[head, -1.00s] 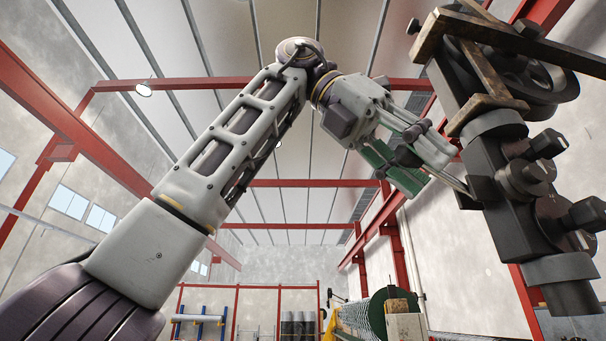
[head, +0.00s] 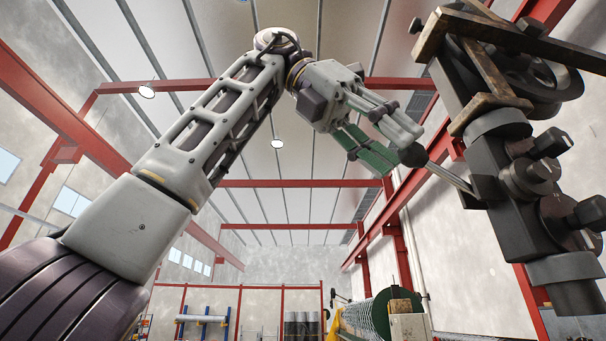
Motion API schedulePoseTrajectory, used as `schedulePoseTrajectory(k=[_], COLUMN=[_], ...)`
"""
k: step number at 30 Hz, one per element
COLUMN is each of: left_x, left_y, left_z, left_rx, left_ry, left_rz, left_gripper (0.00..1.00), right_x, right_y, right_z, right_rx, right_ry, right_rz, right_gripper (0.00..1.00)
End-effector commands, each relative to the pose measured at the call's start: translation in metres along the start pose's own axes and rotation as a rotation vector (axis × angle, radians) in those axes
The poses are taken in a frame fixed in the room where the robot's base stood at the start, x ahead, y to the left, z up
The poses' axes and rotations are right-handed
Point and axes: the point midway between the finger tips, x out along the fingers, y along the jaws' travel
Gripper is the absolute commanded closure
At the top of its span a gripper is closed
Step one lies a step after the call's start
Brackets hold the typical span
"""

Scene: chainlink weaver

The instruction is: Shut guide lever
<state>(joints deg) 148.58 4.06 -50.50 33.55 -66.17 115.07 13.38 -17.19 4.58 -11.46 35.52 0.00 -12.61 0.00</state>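The guide lever (head: 446,174) is a thin metal rod with a black ball knob (head: 413,154). It sticks out to the upper left from a dark machine head (head: 490,165) on the right. My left gripper (head: 403,147) comes in from the left, its fingers apart, one grey and one with a green face. The knob shows just beyond the fingertips. Whether a finger touches it I cannot tell. The lever's pivot end is hidden at the machine head. My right gripper is not in view.
The machine head carries black knobs (head: 550,143) and a rusty bracket (head: 490,112) close to the right of the lever. Red beams and the ceiling are far behind. A roll of wire mesh (head: 366,318) stands low in the background.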

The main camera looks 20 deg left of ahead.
Motion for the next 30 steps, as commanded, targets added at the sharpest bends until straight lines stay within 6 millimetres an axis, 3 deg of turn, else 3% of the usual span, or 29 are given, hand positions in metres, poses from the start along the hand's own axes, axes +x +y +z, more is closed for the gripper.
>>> schedulePoseTrajectory(k=[30], left_x=[-0.059], left_y=[0.016], left_z=[-0.064], left_rx=[-0.001], left_ry=[0.000], left_rz=[0.002], left_gripper=[0.63], right_x=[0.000], right_y=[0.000], right_z=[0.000], right_rx=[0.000], right_ry=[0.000], right_rz=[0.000], right_gripper=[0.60])
